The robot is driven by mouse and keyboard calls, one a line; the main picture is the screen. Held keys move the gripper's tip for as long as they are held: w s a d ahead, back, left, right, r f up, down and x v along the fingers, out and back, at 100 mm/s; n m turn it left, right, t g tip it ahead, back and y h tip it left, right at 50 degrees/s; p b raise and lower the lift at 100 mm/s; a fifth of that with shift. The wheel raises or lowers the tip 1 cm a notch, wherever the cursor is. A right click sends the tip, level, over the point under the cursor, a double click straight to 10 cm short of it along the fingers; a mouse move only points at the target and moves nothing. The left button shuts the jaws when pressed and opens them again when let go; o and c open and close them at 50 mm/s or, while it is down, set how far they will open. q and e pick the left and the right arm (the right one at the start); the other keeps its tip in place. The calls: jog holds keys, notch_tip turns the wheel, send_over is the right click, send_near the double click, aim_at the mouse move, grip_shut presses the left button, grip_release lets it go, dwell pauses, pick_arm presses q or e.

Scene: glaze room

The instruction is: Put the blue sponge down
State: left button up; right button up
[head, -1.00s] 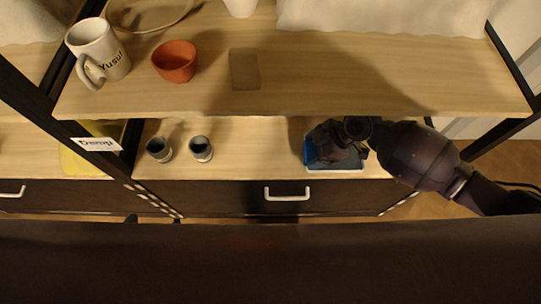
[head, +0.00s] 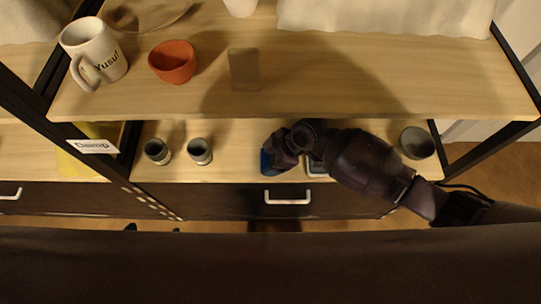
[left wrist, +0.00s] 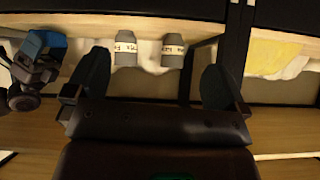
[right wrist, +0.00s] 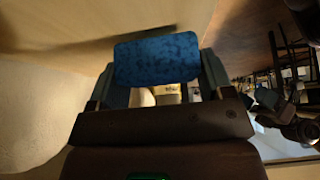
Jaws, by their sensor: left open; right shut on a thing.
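The blue sponge (head: 266,163) is at the lower shelf, right of two small grey cups. My right gripper (head: 281,154) is shut on it. The sponge fills the space between the fingertips in the right wrist view (right wrist: 157,59). It also shows at the left of the left wrist view (left wrist: 32,43). I cannot tell whether it touches the shelf. My left gripper (left wrist: 155,70) is open and empty, facing the grey cups. It does not show in the head view.
Two grey cups (head: 199,151) stand on the lower shelf (head: 230,165). A white-edged tray (head: 317,172) is partly hidden behind my right arm, and a grey bowl (head: 417,142) stands further right. The upper shelf (head: 400,80) overhangs, with a mug (head: 100,48) and terracotta cup (head: 173,62).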

jog(key=shift+f, duration=0.6)
jog(key=shift+r, duration=0.2)
jog(key=shift+f, duration=0.15)
pick_arm(q)
jog(key=shift+w+a, duration=0.1)
jog(key=shift+w, duration=0.15)
pick_arm(e)
jog(key=o, duration=0.8)
pick_arm(q)
jog(key=shift+r, duration=0.15)
pick_arm(e)
jog(key=shift+r, duration=0.2)
